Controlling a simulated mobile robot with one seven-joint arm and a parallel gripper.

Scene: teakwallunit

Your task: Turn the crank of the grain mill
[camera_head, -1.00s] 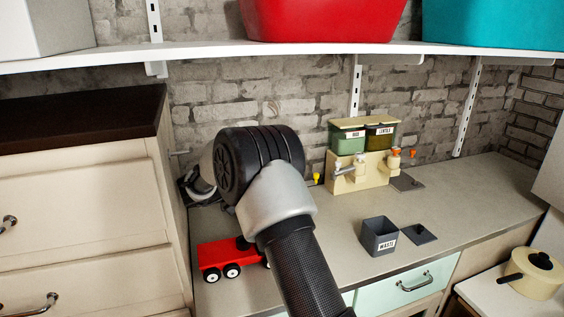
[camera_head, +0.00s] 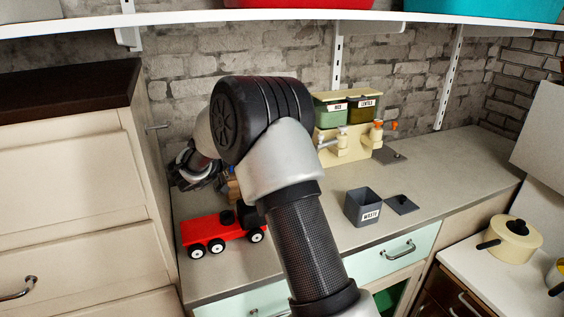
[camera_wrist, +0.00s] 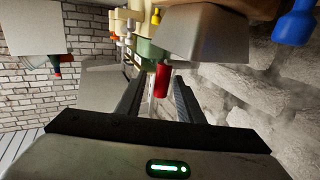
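The grain mill is mostly hidden behind my arm in the head view. A small brown and blue piece (camera_head: 233,186) shows beside the arm, and I cannot tell whether it belongs to the mill. In the wrist view a red grip (camera_wrist: 162,80), which looks like the crank's handle, hangs by a pale grey body (camera_wrist: 205,38). My gripper (camera_wrist: 155,95) is open, its two dark fingers pointing towards the red grip. The grip appears between the fingertips in the picture; I cannot tell whether they touch it. In the head view my gripper (camera_head: 190,172) is near the wall, left of my arm.
A red toy truck (camera_head: 215,232) stands on the counter (camera_head: 290,262), below my gripper. A beige dispenser (camera_head: 345,145) with rice and lentil bins, a grey waste bin (camera_head: 362,208) and its flat lid (camera_head: 402,204) are to the right. A tall cabinet (camera_head: 75,190) borders the left.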

